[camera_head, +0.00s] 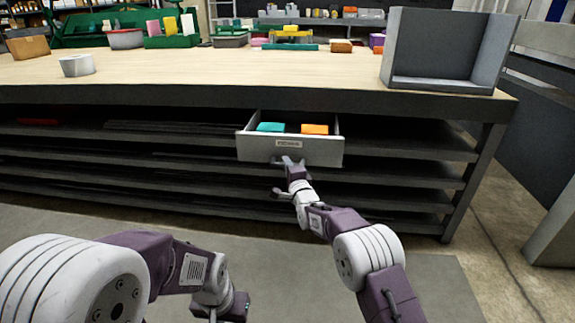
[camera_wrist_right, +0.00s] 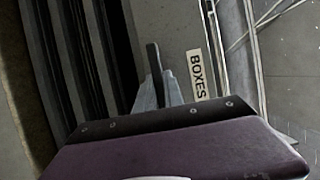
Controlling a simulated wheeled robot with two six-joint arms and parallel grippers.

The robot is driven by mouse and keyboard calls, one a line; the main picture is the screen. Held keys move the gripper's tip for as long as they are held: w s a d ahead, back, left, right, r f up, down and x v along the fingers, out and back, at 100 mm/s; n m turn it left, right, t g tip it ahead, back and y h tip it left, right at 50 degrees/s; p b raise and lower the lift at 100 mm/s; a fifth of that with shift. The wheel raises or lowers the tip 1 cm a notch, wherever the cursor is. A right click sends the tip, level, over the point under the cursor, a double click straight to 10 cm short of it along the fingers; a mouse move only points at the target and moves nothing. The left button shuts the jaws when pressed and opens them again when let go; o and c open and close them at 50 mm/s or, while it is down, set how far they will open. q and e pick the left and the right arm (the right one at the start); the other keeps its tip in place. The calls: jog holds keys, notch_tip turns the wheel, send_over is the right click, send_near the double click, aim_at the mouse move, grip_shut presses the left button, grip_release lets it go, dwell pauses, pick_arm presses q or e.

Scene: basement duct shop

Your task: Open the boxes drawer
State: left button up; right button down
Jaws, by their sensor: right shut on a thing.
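The boxes drawer (camera_head: 258,148) sticks out from under the workbench top, open, with a teal item and an orange item showing inside. Its BOXES label (camera_wrist_right: 197,75) is readable in the right wrist view. My right gripper (camera_head: 289,163) is at the drawer front just below the label. In the right wrist view its grey fingers (camera_wrist_right: 156,90) are closed around the dark drawer handle (camera_wrist_right: 153,56). My left arm is at the lower left, well away from the drawer. Part of its gripper body (camera_head: 236,307) shows at the bottom edge, but its fingers cannot be seen.
The workbench (camera_head: 200,72) carries a grey open-fronted box (camera_head: 436,84) at the right and a white round container (camera_head: 77,66) at the left. Dark shelves (camera_head: 390,178) lie below the top, around the drawer. The floor in front is clear.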

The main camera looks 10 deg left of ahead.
pick_arm(q)
jog(key=shift+s, duration=0.3)
pick_arm(e)
jog(key=shift+s, duration=0.3)
jog(key=c, duration=1.4)
grip_release()
jog(key=shift+c, duration=0.2)
